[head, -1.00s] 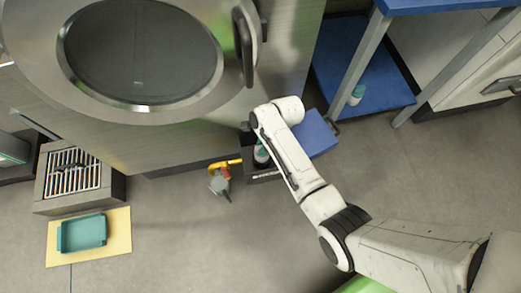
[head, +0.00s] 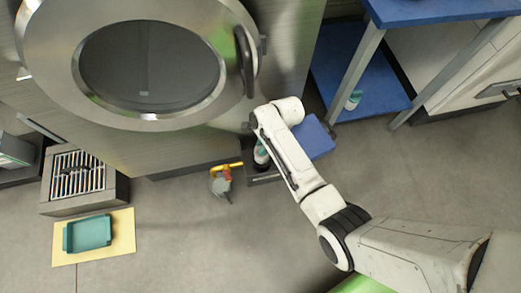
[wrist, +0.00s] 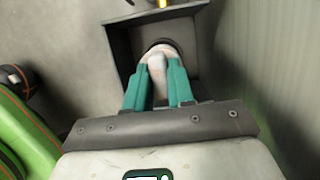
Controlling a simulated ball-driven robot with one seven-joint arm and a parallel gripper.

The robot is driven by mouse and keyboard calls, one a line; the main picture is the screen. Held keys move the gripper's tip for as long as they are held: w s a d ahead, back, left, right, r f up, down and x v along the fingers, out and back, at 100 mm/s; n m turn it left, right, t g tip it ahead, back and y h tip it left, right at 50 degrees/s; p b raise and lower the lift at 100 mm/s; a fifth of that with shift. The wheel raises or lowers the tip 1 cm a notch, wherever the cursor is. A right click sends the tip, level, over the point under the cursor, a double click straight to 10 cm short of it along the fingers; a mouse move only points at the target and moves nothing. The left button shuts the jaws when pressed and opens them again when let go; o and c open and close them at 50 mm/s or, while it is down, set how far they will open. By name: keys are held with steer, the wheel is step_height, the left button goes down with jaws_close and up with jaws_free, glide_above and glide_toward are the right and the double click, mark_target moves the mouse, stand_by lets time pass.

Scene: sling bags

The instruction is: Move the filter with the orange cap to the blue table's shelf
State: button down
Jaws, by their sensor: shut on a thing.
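My gripper (wrist: 163,70) has teal fingers, shut on a pale pinkish-white rounded thing (wrist: 157,60) in the wrist view. I take it to be the filter, but its cap colour is not clear. It is down inside a dark open box (wrist: 124,50), which also shows in the head view (head: 264,180). In the head view my arm partly hides the fingers and the held thing. The blue table (head: 440,8) is at the upper right; its blue lower shelf (head: 385,90) carries a white and teal bottle (head: 353,100).
A grey item with orange and yellow parts (head: 221,182) lies on the floor left of the box. A blue panel (head: 316,138) lies right of it. A large steel machine (head: 190,130) stands behind. A teal tray (head: 88,233) sits on a yellow mat (head: 122,245). Floor is clear at front.

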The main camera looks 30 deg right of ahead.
steer(key=shift+r+p, duration=1.1)
steer(key=shift+r+p, duration=1.95)
steer(key=shift+p, duration=0.45)
